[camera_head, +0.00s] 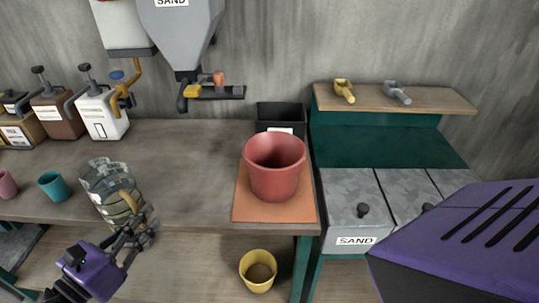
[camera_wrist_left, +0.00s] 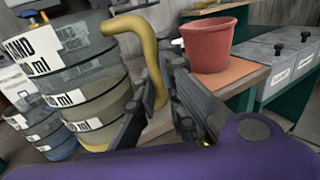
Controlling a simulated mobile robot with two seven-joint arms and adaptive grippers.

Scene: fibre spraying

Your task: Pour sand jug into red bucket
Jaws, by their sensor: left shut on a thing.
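The sand jug (camera_head: 107,196) is a clear, banded measuring jug with a yellow handle, at the left front of the bench in the head view. In the left wrist view the jug (camera_wrist_left: 75,75) fills the left side, with white volume labels. My left gripper (camera_head: 137,226) is shut on its yellow handle (camera_wrist_left: 152,62), and the jug looks roughly upright. The red bucket (camera_head: 274,169) stands upright on an orange mat (camera_head: 248,207), well to the right of the jug. It also shows in the left wrist view (camera_wrist_left: 208,46). My right gripper is out of view.
A sand hopper (camera_head: 180,35) hangs above the bench. A black bin (camera_head: 281,116) sits behind the bucket, and a yellow bucket (camera_head: 257,271) stands below the bench. A teal cup (camera_head: 53,186) is left of the jug. Bench between jug and mat is clear.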

